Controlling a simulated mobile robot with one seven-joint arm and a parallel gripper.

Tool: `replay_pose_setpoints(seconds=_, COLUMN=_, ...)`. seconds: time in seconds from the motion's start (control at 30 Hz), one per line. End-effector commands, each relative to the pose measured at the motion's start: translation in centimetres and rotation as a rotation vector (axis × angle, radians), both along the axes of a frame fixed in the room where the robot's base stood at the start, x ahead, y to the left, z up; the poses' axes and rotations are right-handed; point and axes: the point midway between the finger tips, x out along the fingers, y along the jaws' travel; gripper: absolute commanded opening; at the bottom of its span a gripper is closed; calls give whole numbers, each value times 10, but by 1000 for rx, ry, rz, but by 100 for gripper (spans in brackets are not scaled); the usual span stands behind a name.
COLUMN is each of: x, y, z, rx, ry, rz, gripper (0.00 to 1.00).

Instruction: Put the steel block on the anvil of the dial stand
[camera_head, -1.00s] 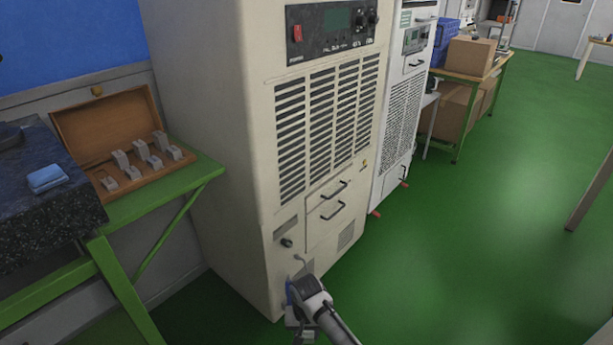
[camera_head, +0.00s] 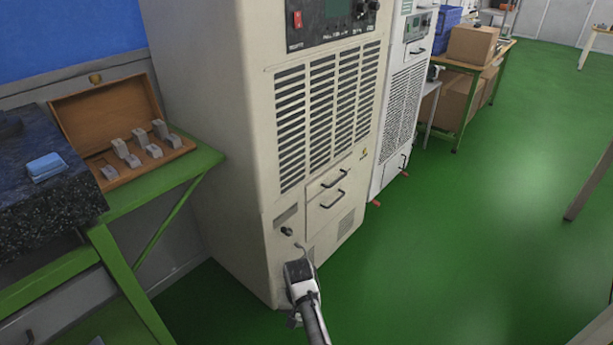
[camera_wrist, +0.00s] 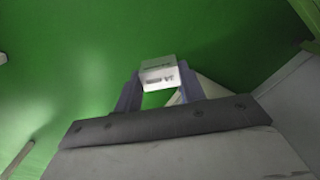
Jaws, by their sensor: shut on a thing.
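My gripper (camera_wrist: 158,84) is shut on a small, light steel block (camera_wrist: 157,74), which has dark markings on its face. In the wrist view the block sits between the two fingertips, with green floor behind it. In the head view my gripper (camera_head: 295,319) is low at the bottom centre, in front of the beige cabinet; the block cannot be made out clearly there. The dial stand and its anvil cannot be identified in either view.
An open wooden case (camera_head: 90,118) with several steel blocks lies on the green bench (camera_head: 165,190). A blue cloth (camera_head: 45,167) lies on the granite. The tall beige cabinet (camera_head: 235,150) stands right of the bench. Green floor (camera_head: 450,240) is clear at right.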

Motion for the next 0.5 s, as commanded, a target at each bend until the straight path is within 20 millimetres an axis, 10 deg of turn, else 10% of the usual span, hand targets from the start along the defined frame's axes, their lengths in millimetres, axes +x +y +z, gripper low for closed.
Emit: replay_pose_setpoints(seconds=0.5, x=-36, y=-18, z=-26, rx=1, ry=-5, rz=-18, gripper=8)
